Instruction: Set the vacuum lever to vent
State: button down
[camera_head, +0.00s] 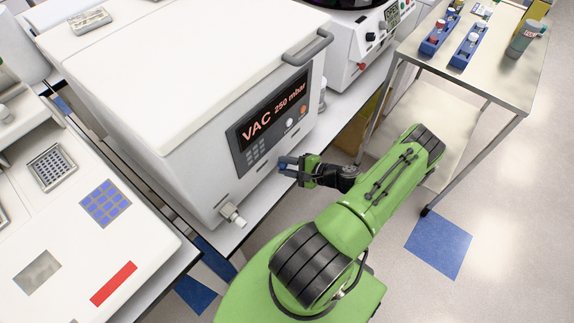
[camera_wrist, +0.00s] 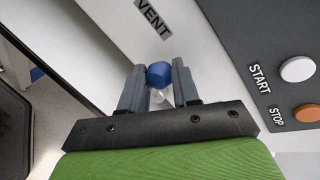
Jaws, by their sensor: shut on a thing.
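The vacuum lever shows in the wrist view as a blue round knob (camera_wrist: 159,73) on a pale stem, between the two grey fingers of my gripper (camera_wrist: 158,88). My gripper is shut on the knob, close to the white front face of the machine. A VENT label (camera_wrist: 153,17) is on that face, just beyond the knob. In the head view my gripper (camera_head: 288,164) is at the lower right of the white vacuum machine (camera_head: 190,70), below its display (camera_head: 268,120), which reads VAC 250 mbar. The lever is mostly hidden there by the fingers.
START (camera_wrist: 298,69) and STOP (camera_wrist: 307,112) buttons are to the right of my gripper in the wrist view. A port (camera_head: 233,215) sticks out at the machine's lower front. A metal cart (camera_head: 485,70) with blue racks stands at the right. Open floor lies at the lower right.

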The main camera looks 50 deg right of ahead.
jog(key=c, duration=0.8)
grip_release()
jog(key=p+v, duration=0.1)
jog(key=v, duration=1.4)
jog(key=shift+s+p, duration=0.3)
jog(key=shift+s, duration=0.05)
jog(key=shift+r, duration=0.15)
